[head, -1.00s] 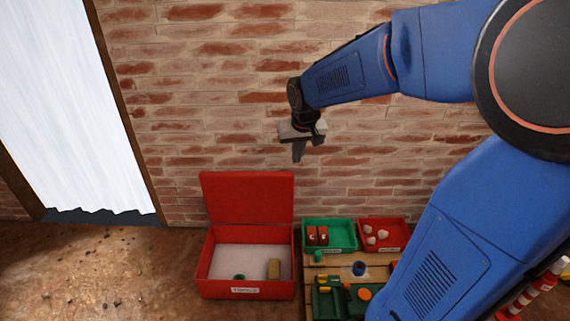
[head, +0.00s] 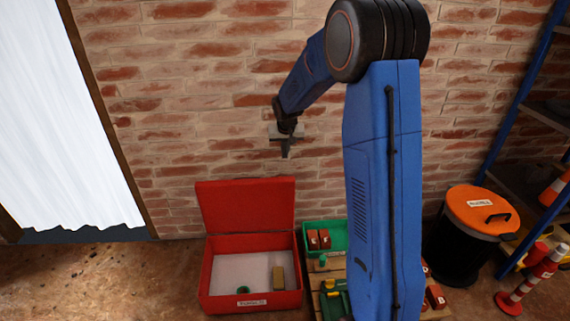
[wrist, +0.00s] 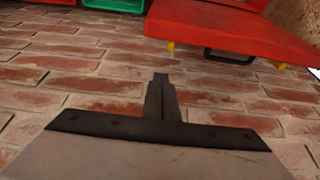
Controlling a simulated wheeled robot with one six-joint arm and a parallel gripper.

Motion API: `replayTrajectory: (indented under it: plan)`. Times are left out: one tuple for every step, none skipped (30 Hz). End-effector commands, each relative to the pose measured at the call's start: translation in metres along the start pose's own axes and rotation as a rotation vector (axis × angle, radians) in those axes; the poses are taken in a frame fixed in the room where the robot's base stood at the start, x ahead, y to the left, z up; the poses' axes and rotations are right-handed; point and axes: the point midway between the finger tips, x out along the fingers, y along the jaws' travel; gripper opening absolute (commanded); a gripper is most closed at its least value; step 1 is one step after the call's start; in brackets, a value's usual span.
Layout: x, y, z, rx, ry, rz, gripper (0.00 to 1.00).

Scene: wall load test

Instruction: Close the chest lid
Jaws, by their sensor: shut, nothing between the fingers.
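The red chest (head: 222,301) stands on the floor near the brick wall. Its red lid (head: 246,207) is open, raised at the back and leaning slightly toward the wall. Inside are a green ring (head: 239,290) and a tan block (head: 278,278). My gripper (head: 285,154) is shut and empty, pointing down above the lid's top edge, near its right end, and apart from it. In the wrist view my closed fingers (wrist: 161,85) are in front of brick, with the red lid (wrist: 235,30) at the upper right. A dark handle (wrist: 229,57) shows by its edge.
A green bin (head: 338,229) stands right of the chest on a low wooden board, partly hidden by my arm. An orange-lidded black bin (head: 482,210) and a blue shelf frame (head: 522,90) stand farther right. Floor left of the chest is clear.

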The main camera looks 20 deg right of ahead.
Motion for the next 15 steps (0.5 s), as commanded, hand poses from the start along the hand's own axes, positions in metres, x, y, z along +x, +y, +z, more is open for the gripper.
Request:
replayTrajectory:
  plan:
    - [0.005,0.000,0.001,0.000,-0.002,0.000,0.00]
    - [0.009,0.000,0.001,0.000,-0.002,0.001,0.00]
    - [0.014,0.000,0.001,-0.001,-0.003,0.001,0.00]
    - [0.018,0.000,0.001,-0.001,-0.003,0.001,0.00]
    - [0.023,0.000,0.001,-0.001,-0.003,0.001,0.00]
    - [0.030,0.000,0.001,-0.001,-0.003,0.001,0.00]
    - [0.036,0.000,0.001,-0.002,-0.003,0.001,0.00]
    - [0.041,0.000,0.001,-0.002,-0.004,0.001,0.00]
    - [0.047,0.000,0.001,-0.002,-0.003,0.001,0.00]
    - [0.052,0.000,0.001,-0.002,-0.003,0.001,0.00]
    - [0.057,0.000,0.001,-0.002,-0.003,0.001,0.00]
    - [0.063,0.000,0.001,-0.001,-0.003,0.001,0.00]
    - [0.067,0.000,0.001,-0.001,-0.003,0.001,0.00]
    - [0.071,0.000,0.001,-0.001,-0.003,0.000,0.00]
    - [0.077,0.000,0.001,-0.001,-0.003,0.000,0.00]
